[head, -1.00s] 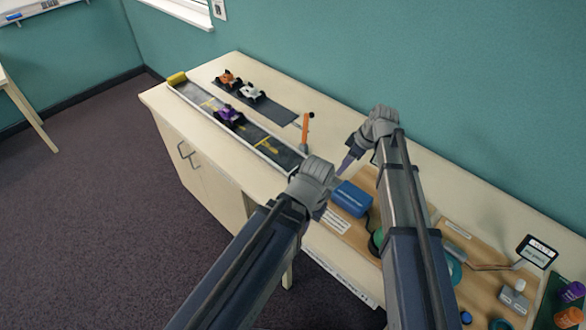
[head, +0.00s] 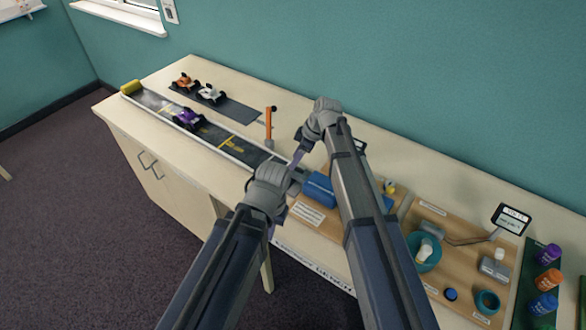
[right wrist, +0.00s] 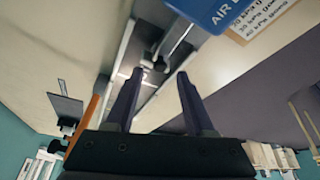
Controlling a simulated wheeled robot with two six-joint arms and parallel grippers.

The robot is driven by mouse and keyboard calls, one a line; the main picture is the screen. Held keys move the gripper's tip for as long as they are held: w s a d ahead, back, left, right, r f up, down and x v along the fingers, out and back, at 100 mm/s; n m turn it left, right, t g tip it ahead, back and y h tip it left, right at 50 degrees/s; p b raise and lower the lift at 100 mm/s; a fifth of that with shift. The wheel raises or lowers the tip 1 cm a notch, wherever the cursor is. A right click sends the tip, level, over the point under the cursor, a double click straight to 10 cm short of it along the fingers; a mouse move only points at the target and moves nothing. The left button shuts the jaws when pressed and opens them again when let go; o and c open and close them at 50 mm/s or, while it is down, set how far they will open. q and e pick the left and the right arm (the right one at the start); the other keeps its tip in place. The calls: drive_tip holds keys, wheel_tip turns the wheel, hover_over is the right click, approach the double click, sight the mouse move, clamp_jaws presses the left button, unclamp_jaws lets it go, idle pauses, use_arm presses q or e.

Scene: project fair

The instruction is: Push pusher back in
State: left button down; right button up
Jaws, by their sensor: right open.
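In the right wrist view a grey metal rod with a dark block at its end, which looks like the pusher (right wrist: 178,42), sticks out beside a blue air unit (right wrist: 205,12) at the track's end. My right gripper (right wrist: 160,74) is open and empty, its two purple fingers pointing toward the rod's end block; I cannot tell whether they touch it. In the head view the blue unit (head: 320,190) is partly hidden by my arms. My right gripper (head: 298,159) is above the near end of the track. My left gripper (head: 271,231) is mostly hidden behind its own wrist.
The track (head: 215,138) runs to a yellow block (head: 130,87), with a purple car (head: 188,119) on it. An orange lever (head: 268,125) stands beside the track. Orange (head: 184,80) and white (head: 211,93) cars sit on a dark mat. Several bottles stand at right.

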drive_tip(key=b+x, duration=0.1)
drive_tip(key=x, duration=0.1)
drive_tip(key=shift+a+f, duration=0.1)
drive_tip(key=shift+f, duration=0.2)
clamp_jaws()
idle(1.3)
